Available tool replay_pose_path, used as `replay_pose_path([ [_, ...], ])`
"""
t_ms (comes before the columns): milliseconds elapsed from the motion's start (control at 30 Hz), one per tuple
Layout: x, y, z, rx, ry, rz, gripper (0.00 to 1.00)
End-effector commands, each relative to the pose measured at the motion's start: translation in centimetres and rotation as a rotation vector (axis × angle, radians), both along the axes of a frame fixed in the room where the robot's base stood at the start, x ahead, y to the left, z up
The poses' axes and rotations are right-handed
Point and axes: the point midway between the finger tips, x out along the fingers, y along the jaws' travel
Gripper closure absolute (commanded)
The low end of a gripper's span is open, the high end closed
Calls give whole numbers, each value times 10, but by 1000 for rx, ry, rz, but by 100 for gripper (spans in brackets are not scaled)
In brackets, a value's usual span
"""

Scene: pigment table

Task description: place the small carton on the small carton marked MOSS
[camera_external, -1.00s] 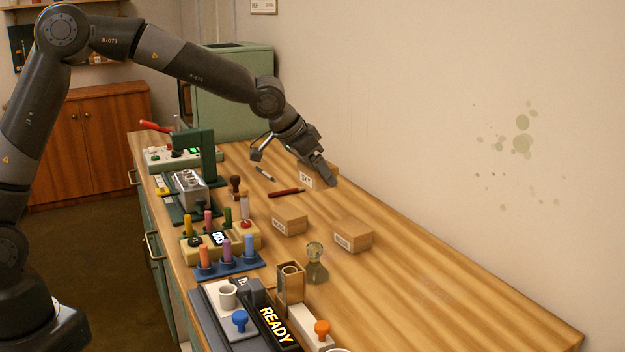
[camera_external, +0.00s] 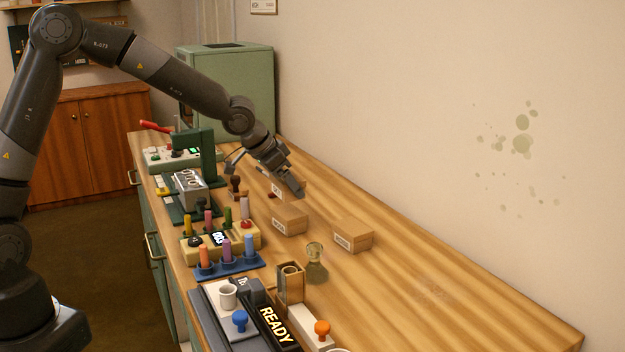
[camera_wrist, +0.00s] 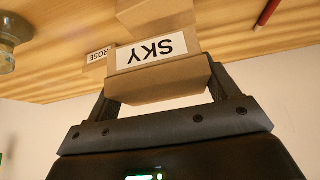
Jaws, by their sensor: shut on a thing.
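My gripper (camera_external: 294,187) is shut on a small brown carton (camera_wrist: 160,75) whose white label reads SKY, upside down in the wrist view. The carton's labelled end (camera_external: 277,191) shows in the external view, just behind and above a middle small carton (camera_external: 290,218). That middle carton's label is too small to read. Another small carton (camera_external: 352,236) stands to its right near the wall side. In the wrist view a carton labelled ROSE (camera_wrist: 98,58) shows left of the held one, and a partly cut-off carton (camera_wrist: 155,14) is at the top. I cannot read MOSS anywhere.
A glass bottle (camera_external: 315,262) stands in front of the cartons. A blue rack with coloured handles (camera_external: 228,264), a brown holder (camera_external: 290,283) and a green press (camera_external: 207,155) line the left side. The table's right side is clear.

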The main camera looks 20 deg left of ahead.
Motion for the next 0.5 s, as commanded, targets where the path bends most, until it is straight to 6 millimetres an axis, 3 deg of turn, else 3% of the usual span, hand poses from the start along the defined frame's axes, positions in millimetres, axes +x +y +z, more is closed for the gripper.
replay_pose_path([
  [133, 11, 4, -7, -2, 0, 0, 46],
  [400, 10, 3, -42, 0, 0, -4, 46],
  [500, 11, 4, -47, 0, -1, -2, 46],
])
